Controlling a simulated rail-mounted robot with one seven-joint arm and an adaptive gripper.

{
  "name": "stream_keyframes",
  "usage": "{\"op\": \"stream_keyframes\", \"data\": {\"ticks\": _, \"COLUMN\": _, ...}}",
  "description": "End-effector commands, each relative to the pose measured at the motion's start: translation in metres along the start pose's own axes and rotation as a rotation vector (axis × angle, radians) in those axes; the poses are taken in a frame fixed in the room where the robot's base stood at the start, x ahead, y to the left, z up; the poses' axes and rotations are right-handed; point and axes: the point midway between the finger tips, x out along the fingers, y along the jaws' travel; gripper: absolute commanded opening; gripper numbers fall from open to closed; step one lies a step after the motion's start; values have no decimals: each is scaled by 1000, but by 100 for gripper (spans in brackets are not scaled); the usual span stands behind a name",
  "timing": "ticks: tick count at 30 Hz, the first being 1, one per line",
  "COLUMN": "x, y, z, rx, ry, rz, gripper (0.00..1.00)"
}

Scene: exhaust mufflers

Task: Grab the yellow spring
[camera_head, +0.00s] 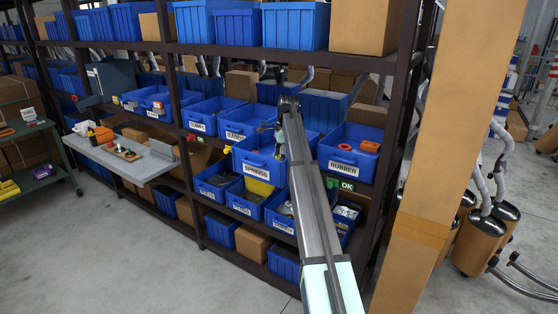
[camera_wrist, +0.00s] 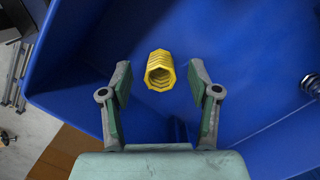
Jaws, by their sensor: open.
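The yellow spring (camera_wrist: 160,70) lies inside a blue bin (camera_wrist: 245,50) in the wrist view. My gripper (camera_wrist: 160,82) is open over the bin, with one finger to the left and one to the right of the spring. The spring shows between the fingertips and neither finger appears to touch it. I cannot tell the exact height gap. In the head view, my arm reaches to the bin labelled SPRINGS (camera_head: 256,169) on the shelf. The spring cannot be made out there, and my gripper (camera_head: 279,130) is small and partly hidden by the arm.
A dark metallic part (camera_wrist: 311,85) lies at the right of the same bin. The bin walls surround the fingers. Neighbouring bins include one labelled RUBBER (camera_head: 346,169). A dark shelf post (camera_head: 391,130) stands right of my arm, and a shelf board (camera_head: 290,57) runs above.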

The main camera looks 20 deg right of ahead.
Motion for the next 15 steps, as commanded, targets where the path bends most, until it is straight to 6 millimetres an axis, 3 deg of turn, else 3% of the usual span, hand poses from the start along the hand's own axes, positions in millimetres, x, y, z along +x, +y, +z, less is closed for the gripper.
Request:
{"op": "stream_keyframes", "data": {"ticks": 4, "x": 12, "y": 1, "z": 0, "rx": 0, "ry": 0, "rz": 0, "gripper": 61}}
{"op": "stream_keyframes", "data": {"ticks": 10, "x": 14, "y": 0, "z": 0, "rx": 0, "ry": 0, "rz": -1, "gripper": 61}}
{"op": "stream_keyframes", "data": {"ticks": 11, "x": 14, "y": 0, "z": 0, "rx": 0, "ry": 0, "rz": -1, "gripper": 54}}
{"op": "stream_keyframes", "data": {"ticks": 15, "x": 14, "y": 0, "z": 0, "rx": 0, "ry": 0, "rz": -1, "gripper": 8}}
